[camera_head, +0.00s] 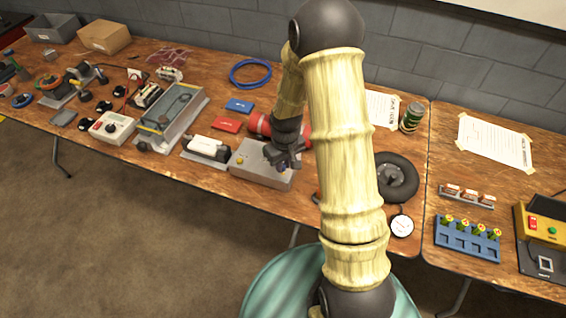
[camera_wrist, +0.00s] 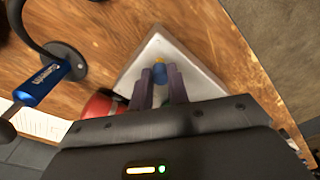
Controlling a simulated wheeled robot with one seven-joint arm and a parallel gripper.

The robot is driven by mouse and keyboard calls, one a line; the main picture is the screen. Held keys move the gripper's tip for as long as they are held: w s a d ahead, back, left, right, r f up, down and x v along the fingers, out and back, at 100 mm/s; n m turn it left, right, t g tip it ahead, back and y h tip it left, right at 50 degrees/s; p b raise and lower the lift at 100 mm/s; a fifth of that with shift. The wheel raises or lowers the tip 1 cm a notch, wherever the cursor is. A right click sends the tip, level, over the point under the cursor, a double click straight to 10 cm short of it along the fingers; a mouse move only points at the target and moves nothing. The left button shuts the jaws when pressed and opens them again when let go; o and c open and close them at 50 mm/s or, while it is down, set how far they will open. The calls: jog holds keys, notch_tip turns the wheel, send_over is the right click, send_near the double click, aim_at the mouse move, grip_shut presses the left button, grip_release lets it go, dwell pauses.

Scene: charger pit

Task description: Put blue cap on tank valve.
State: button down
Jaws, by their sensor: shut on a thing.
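A grey box (camera_head: 262,172) stands near the table's front edge, with a small yellow knob (camera_head: 240,160) on top. I cannot tell if this is the tank valve. My gripper (camera_head: 284,162) is over the right part of the box. In the wrist view my gripper (camera_wrist: 160,80) points at the pale box top (camera_wrist: 195,75), and its purple-grey fingers are shut on a small blue cap (camera_wrist: 160,74). A yellow spot (camera_wrist: 158,59) shows just beyond the cap; whether they touch cannot be told. A red cylinder (camera_head: 259,124) lies behind the box, partly hidden by my arm.
A blue pump-like tool (camera_wrist: 42,84) lies left in the wrist view. A white device (camera_head: 206,147) and a metal tray (camera_head: 172,118) stand left of the box. The table is crowded.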

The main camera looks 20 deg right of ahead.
jog(key=shift+f+b, duration=0.5)
jog(key=shift+f, duration=0.35)
jog(key=c, duration=1.3)
grip_release()
jog(key=shift+r, duration=0.2)
jog(key=r, duration=1.1)
jog(key=s+r, duration=0.1)
jog(key=r, duration=0.5)
jog(key=shift+d, duration=0.2)
